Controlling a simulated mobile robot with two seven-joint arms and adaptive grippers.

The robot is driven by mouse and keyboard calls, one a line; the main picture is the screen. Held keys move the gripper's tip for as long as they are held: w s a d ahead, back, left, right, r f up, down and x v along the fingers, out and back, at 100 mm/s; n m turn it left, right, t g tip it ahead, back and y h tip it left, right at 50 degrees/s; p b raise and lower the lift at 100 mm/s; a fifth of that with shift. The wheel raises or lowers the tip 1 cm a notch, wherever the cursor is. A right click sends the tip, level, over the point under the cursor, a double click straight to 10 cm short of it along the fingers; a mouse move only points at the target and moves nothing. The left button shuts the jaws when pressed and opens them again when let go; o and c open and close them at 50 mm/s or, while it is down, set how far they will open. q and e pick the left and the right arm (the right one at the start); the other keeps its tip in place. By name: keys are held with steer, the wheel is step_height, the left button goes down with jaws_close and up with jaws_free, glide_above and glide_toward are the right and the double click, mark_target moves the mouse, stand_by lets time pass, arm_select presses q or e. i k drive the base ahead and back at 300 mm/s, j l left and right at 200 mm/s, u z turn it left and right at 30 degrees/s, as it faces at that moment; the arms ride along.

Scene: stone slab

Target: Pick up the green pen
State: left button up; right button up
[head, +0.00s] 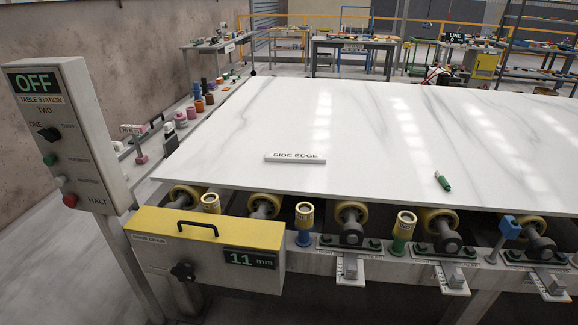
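The green pen (443,181) lies on the white marbled stone slab (370,140), right of the middle and near the slab's front edge. It is short and dark green, lying at a slant with one end toward the lower right. Nothing touches it except the slab. Neither of my grippers shows in the head view.
A "SIDE EDGE" plate (295,157) lies on the slab left of the pen. Yellow rollers (351,214) and capped posts (404,228) line the front edge. A yellow-topped box (207,245) and a control panel (70,130) stand at left. The slab around the pen is clear.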

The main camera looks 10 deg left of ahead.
mark_target(439, 175)
steer(key=l, duration=0.45)
steer(key=i+l+z, duration=0.15)
steer(key=l, duration=0.35)
steer(key=i+l, duration=0.1)
steer(key=l, duration=0.35)
steer(key=i+l+z, duration=0.15)
steer(key=l, duration=0.8)
steer(key=i+z, duration=0.05)
